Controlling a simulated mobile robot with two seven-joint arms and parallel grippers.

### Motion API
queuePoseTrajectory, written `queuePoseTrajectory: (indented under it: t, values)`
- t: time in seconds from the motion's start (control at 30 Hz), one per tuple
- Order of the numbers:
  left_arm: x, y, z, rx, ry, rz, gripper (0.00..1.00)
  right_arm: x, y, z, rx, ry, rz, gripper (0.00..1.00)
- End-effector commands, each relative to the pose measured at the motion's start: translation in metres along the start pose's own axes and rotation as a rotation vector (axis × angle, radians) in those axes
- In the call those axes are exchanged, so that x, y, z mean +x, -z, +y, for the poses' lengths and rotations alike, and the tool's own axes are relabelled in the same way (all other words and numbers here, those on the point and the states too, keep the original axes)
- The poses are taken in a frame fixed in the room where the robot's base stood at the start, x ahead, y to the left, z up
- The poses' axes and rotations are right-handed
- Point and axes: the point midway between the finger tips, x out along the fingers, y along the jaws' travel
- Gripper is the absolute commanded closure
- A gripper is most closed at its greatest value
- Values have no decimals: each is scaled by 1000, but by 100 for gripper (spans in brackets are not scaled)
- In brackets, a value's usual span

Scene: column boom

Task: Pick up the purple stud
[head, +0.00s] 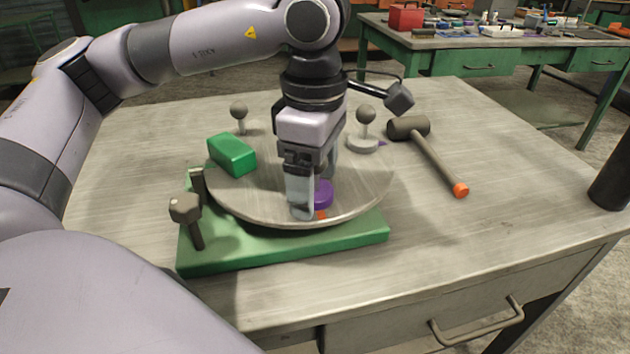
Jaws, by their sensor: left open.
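The purple stud (324,194) is on the round grey turntable plate (270,200), near its front edge. My left gripper (315,195) points down over the plate, open, with its fingers at the stud. The near finger hides the stud's left side, and I cannot tell whether either finger touches it. A small orange-red mark (321,215) shows on the plate just in front of the stud. My right gripper is not in view.
The plate sits on a green base (290,252). A mallet (432,158) lies right. A dark-headed lever (187,210) stands front left. The table's right front is clear.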

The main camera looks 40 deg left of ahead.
Motion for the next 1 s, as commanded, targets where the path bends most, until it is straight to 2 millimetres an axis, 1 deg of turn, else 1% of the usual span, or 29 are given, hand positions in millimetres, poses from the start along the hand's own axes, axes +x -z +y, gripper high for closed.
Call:
queuePoseTrajectory:
  t: [0.1, 0.13, 0.17, 0.2, 0.27, 0.3, 0.33, 0.6, 0.77, 0.87, 0.93, 1.0]
  values:
    - [0, 0, 0, 0, 0, 0, 18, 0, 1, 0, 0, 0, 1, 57]
    - [0, 0, 0, 0, 0, 0, 21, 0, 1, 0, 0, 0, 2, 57]
    - [0, 0, 0, 0, 0, 0, 31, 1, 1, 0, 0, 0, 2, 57]
    - [0, 0, 0, 0, 0, 0, 44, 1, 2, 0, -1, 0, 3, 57]
    - [0, 0, 0, -1, 0, 0, 64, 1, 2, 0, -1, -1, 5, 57]
    - [0, 0, 0, -1, 0, 0, 77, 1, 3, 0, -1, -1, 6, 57]
    - [0, 0, 0, -1, 0, 0, 79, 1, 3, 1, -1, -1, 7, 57]
    - [-2, 0, 0, -1, -1, -1, 80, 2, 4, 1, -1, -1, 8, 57]
    - [-10, 0, 1, -2, -1, -2, 80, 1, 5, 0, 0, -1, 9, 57]
    - [-22, -1, 1, -2, -3, -3, 80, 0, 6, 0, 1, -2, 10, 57]
    - [-34, -1, 0, 0, -2, -3, 80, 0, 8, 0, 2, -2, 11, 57]
    - [-52, -1, 1, -1, -5, -3, 80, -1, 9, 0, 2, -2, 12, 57]
